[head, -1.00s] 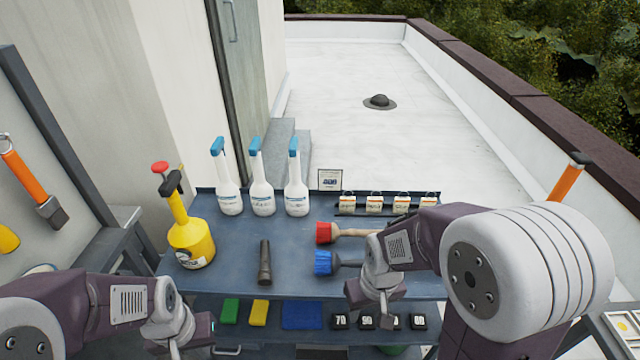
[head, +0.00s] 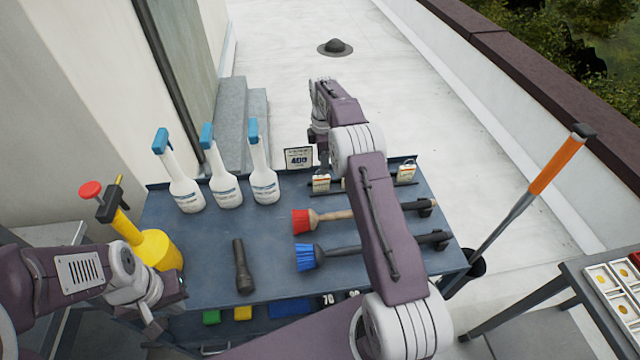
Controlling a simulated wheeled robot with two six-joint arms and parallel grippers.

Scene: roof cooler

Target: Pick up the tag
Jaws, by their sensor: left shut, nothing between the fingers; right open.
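Small white-and-orange tags stand in a row along the back edge of the blue cart top (head: 205,262). One tag (head: 321,184) shows left of my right arm and another tag (head: 405,172) shows right of it; the arm hides those between. My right gripper (head: 322,154) is open at the far end of the outstretched arm, close to the left tag; its fingers are small and partly hidden, so contact cannot be told. My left gripper (head: 158,322) is shut and empty at the cart's front left.
Three spray bottles (head: 225,187) and a small sign (head: 299,158) stand at the back. A yellow sprayer (head: 158,250), a flashlight (head: 242,268), a red brush (head: 303,221) and a blue brush (head: 308,257) are on the cart. A long orange-handled tool (head: 553,166) leans at the right.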

